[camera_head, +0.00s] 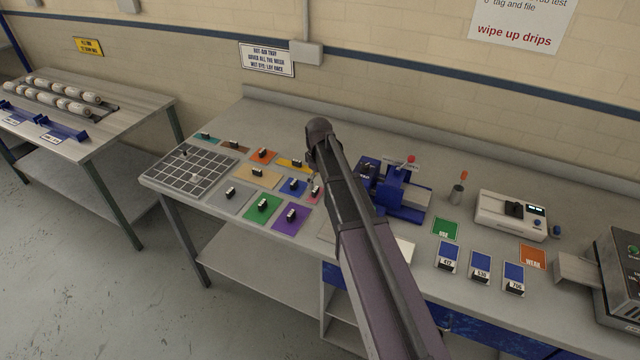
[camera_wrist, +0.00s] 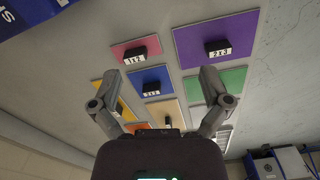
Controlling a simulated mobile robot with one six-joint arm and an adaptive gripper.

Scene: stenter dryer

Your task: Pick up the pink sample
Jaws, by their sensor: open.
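The pink sample (camera_wrist: 126,53) is a flat pink square with a black block on it that carries a white label. In the head view only a sliver of the pink sample (camera_head: 315,196) shows beside my arm. My gripper (camera_wrist: 161,82) is open and empty in the wrist view, with its fingers spread wide over the samples. The pink sample shows beyond the fingertips, not between them. The head view does not show the fingers clearly.
Purple (camera_head: 291,216), blue (camera_head: 292,187), green (camera_head: 263,208) and tan (camera_head: 257,176) samples lie close around, each with a black block. A blue device (camera_head: 402,196) stands right of my arm.

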